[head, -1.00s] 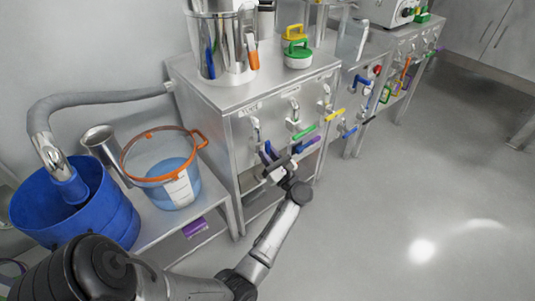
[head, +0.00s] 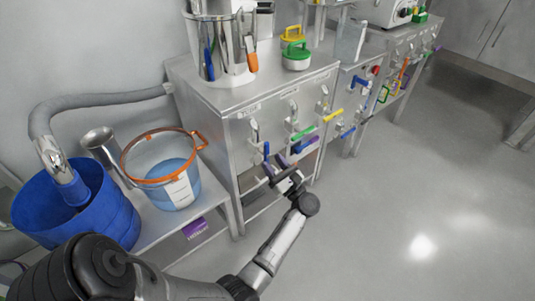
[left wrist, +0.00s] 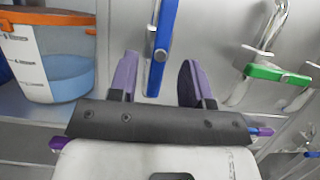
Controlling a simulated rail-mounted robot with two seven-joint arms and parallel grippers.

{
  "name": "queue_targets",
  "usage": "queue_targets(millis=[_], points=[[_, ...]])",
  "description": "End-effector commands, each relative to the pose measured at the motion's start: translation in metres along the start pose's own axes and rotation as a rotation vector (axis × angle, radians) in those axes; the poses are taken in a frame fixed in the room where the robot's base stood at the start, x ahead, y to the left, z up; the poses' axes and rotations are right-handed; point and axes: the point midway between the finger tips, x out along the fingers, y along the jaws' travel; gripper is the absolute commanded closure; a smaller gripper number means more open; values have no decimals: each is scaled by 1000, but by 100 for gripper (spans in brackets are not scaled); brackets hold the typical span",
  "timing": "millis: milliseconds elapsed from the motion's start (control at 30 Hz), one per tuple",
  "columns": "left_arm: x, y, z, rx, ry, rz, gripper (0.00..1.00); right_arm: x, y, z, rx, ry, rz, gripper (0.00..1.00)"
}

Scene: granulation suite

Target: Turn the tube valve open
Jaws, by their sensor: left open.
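The tube valve is the leftmost valve on the steel cabinet front, under a label that seems to read TUBE. Its blue lever (head: 266,150) points down in the head view. In the left wrist view the blue lever (left wrist: 161,48) hangs nearly straight down from its silver fitting. My left gripper (head: 277,168) is open just below and in front of it. In the left wrist view the purple-lined fingers of my left gripper (left wrist: 157,78) stand on either side of the lever's lower end, with visible gaps. The right gripper is not in view.
A green-handled valve (head: 304,133) and a yellow-handled valve (head: 334,115) sit to the right on the cabinet front. A clear bucket with an orange rim (head: 142,140) and a blue bin (head: 110,216) stand left. Open floor lies right.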

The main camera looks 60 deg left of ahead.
Motion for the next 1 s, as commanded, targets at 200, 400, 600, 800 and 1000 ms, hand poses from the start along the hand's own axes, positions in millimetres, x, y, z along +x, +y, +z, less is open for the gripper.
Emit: queue_targets(millis=[200, 400, 600, 800, 1000], points=[[-45, 0, 2, 1, 3, -4, 55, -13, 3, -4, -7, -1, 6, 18], [-76, 0, 1, 0, 2, -2, 55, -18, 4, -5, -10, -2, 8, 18], [-94, 0, 1, -1, 0, 0, 55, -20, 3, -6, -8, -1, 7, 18], [-99, 0, 0, -2, 0, 0, 55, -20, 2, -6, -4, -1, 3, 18], [-99, 0, 0, -2, 0, 1, 55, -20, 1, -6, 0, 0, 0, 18]])
